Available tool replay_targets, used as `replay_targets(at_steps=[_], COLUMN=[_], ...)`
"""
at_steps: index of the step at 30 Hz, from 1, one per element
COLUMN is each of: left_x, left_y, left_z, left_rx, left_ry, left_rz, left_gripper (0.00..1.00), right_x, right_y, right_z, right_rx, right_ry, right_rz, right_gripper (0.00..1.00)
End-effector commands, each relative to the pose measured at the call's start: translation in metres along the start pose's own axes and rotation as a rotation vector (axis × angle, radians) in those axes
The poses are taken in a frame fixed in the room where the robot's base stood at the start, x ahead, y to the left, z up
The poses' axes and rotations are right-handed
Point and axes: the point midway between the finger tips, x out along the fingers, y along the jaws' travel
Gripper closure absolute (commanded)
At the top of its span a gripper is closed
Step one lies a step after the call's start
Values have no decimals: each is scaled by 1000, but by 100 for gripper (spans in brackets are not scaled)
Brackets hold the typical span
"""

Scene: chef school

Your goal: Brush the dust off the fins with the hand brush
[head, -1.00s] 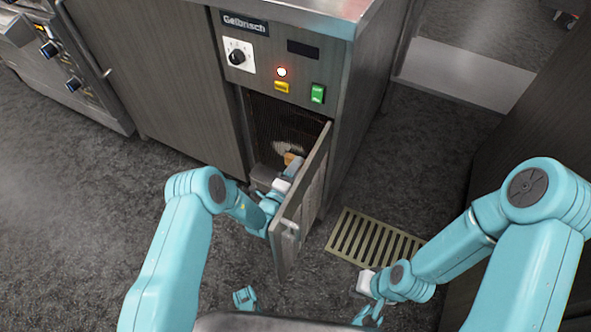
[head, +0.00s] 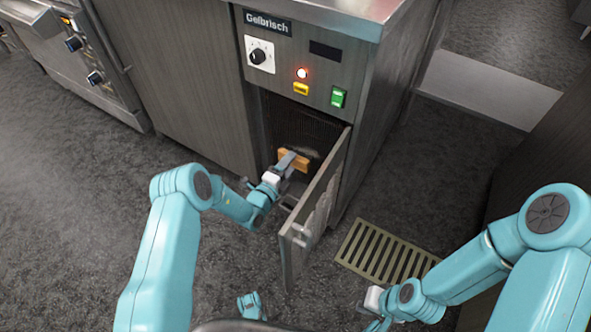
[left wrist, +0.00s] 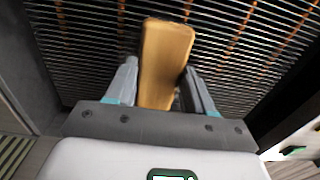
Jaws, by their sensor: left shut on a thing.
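The wooden hand brush (head: 294,160) is in my left gripper (head: 283,166), inside the open lower compartment of the cabinet. In the left wrist view my left gripper (left wrist: 157,92) has its fingers on both sides of the brush's tan wooden back (left wrist: 165,55). The fins (left wrist: 90,45) are thin dark horizontal strips with orange-brown streaks behind the brush. The fins (head: 312,122) show dimly in the head view, with a greyish patch near the brush. The bristles are hidden. My right gripper (head: 376,312) is low at the right, by the floor grate, too small to judge.
The compartment door (head: 318,205) stands open to the right of my left gripper. A floor grate (head: 385,250) lies right of the door.

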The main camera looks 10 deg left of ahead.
Motion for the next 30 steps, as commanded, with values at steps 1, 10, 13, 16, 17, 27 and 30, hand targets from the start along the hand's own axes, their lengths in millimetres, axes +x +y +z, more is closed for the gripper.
replay_targets(at_steps=[1,10,13,16,17,27,30], left_x=[0,1,2,2,3,2,2], left_y=[1,2,2,1,1,-20,-23], left_z=[3,19,28,39,41,45,44], left_rx=[0,1,2,1,1,2,2], left_ry=[-1,-2,-1,-2,-2,-1,-1], left_rz=[0,-2,0,-2,-2,-4,-3], left_gripper=[72,72,72,72,72,76,76], right_x=[2,10,15,20,21,6,4], right_y=[1,4,5,7,7,2,1], right_z=[0,0,0,0,0,0,0], right_rx=[0,0,0,0,0,0,0], right_ry=[0,0,0,0,0,0,0], right_rz=[0,0,0,0,0,0,0], right_gripper=[100,100,100,100,100,100,100])
